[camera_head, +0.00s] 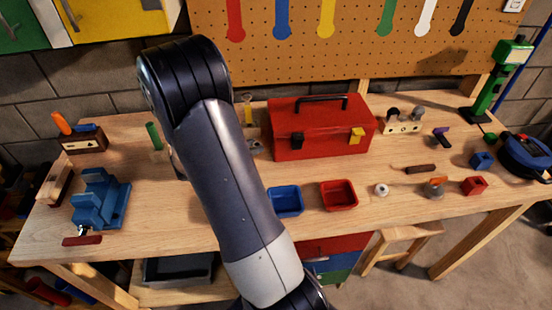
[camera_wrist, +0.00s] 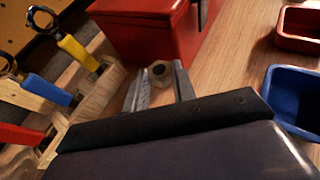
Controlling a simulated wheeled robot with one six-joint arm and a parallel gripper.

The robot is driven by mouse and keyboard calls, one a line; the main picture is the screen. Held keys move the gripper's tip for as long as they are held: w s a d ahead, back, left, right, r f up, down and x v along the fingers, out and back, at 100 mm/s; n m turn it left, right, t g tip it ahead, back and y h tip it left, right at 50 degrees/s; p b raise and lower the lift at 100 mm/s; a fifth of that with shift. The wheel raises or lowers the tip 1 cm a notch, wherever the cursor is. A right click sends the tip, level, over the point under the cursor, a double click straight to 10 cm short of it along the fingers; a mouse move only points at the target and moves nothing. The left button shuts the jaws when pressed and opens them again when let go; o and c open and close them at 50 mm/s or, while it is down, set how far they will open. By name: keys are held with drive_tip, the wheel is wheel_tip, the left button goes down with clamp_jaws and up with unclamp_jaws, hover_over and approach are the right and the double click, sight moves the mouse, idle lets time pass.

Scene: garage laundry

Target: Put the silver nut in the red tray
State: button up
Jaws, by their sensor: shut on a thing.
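The silver nut (camera_wrist: 158,70), a small hexagonal piece with a dark hole, sits between the fingertips of my gripper (camera_wrist: 160,76) in the wrist view. My gripper is shut on it, close in front of the red toolbox. I cannot tell whether the nut touches the bench. In the head view my arm hides most of the gripper; a small grey part shows just left of the toolbox. The red tray (camera_head: 338,197), open and empty, stands right of centre near the bench's front. Part of it shows at the wrist view's upper right (camera_wrist: 300,42).
The red toolbox (camera_head: 315,130) stands behind the trays. A blue tray (camera_head: 286,203) is just left of the red tray. A wooden rack with coloured handles (camera_wrist: 60,85) is left of my gripper. A small pale ring-like piece (camera_head: 382,190) lies right of the red tray.

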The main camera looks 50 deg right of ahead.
drive_tip(key=shift+f+p, duration=0.4)
drive_tip(key=shift+f, duration=3.4)
drive_tip(key=shift+f, duration=0.1)
drive_tip(key=shift+f, duration=0.15)
drive_tip(key=o, duration=1)
